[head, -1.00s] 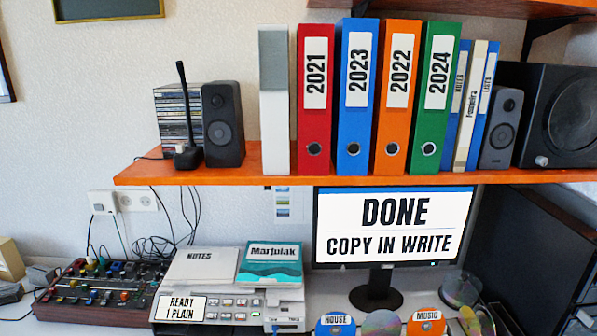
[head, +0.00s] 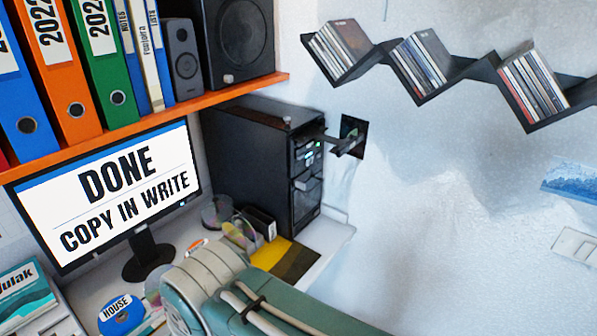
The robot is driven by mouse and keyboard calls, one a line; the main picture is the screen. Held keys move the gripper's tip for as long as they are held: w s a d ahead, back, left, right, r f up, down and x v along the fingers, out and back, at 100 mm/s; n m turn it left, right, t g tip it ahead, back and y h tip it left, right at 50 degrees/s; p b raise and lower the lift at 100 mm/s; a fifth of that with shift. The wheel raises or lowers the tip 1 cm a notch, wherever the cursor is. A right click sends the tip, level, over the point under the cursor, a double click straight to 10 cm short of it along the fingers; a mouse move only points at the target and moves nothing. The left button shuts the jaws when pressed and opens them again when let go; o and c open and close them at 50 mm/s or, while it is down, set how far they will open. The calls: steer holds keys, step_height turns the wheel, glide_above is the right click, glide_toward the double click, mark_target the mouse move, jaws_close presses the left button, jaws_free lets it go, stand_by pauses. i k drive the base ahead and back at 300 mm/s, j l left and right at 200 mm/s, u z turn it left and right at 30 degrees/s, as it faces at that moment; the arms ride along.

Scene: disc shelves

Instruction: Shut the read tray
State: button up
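The black computer tower (head: 245,150) stands on the desk below the right end of the orange shelf. A dark tray (head: 340,143) sticks out from the upper part of its front, so it appears open. No label is readable on it, so I cannot tell by name that it is the read tray. Small lit green marks show on the front below the tray. My green and grey arm (head: 235,295) rises in the foreground at the bottom. My gripper is not in the picture, so its opening and any contents are hidden.
The monitor (head: 110,195) reads "DONE, COPY IN WRITE". Disc spindles (head: 217,213), a yellow and dark flat item (head: 285,258) and a "HOUSE" disc (head: 122,314) are on the desk. A zigzag disc shelf (head: 465,70) hangs on the right wall. Space before the tray looks clear.

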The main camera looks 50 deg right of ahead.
mark_target(342, 147)
steer(key=z, duration=0.4)
steer(key=l+z, duration=0.1)
steer(key=z, duration=0.7)
steer(key=i+z, duration=0.1)
steer(key=z, duration=0.3)
steer(key=l+z, duration=0.1)
steer(key=z, duration=0.3)
steer(key=i+l+z, duration=0.35)
